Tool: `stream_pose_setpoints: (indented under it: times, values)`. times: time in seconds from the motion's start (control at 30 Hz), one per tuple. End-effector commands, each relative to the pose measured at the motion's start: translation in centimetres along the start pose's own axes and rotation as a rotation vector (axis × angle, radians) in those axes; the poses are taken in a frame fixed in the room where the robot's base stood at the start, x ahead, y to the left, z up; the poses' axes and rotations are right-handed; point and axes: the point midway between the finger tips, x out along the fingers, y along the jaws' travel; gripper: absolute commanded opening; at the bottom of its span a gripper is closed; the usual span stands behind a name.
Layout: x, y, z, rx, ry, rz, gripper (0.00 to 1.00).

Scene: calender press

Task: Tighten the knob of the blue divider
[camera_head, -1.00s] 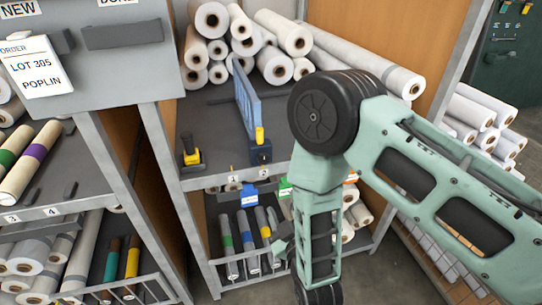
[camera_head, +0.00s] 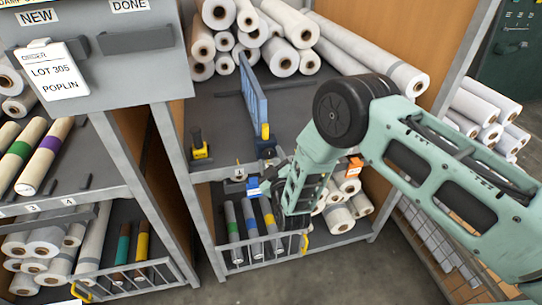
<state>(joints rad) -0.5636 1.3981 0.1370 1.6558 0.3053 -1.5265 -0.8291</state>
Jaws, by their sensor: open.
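The blue divider (camera_head: 254,100) stands upright on the dark middle shelf, running from front to back. A yellow part (camera_head: 265,131) shows at its front end, above a dark clamp base (camera_head: 266,150) at the shelf's front edge. I cannot make out the knob clearly at this size. My gripper (camera_head: 268,186) is small and partly lost against the shelf front, just below the divider's base and to the left of my forearm. It is open, and I see nothing held in it.
A yellow and black clamp (camera_head: 198,146) sits left of the divider. White rolls (camera_head: 240,38) lie stacked behind. Below are a rack of coloured tubes (camera_head: 250,225) and an orange tag (camera_head: 354,167). The shelf between clamp and divider is clear.

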Motion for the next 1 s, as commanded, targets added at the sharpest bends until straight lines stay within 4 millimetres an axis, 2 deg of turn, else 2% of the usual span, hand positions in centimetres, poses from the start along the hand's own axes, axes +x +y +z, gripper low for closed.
stream_pose_setpoints:
  times: [0.37,0.5,0.53,0.77,1.0]
  values:
    - [0.53,-0.03,0.03,0.0,0.0,0.0,0.55]
    - [0.52,-0.03,0.02,0.0,0.0,0.0,0.17]
    - [0.52,-0.03,0.01,0.0,0.0,0.0,0.11]
    - [0.52,-0.06,0.04,0.009,0.0,0.0,0.11]
    - [0.49,-0.26,0.21,0.09,0.0,-0.001,0.11]
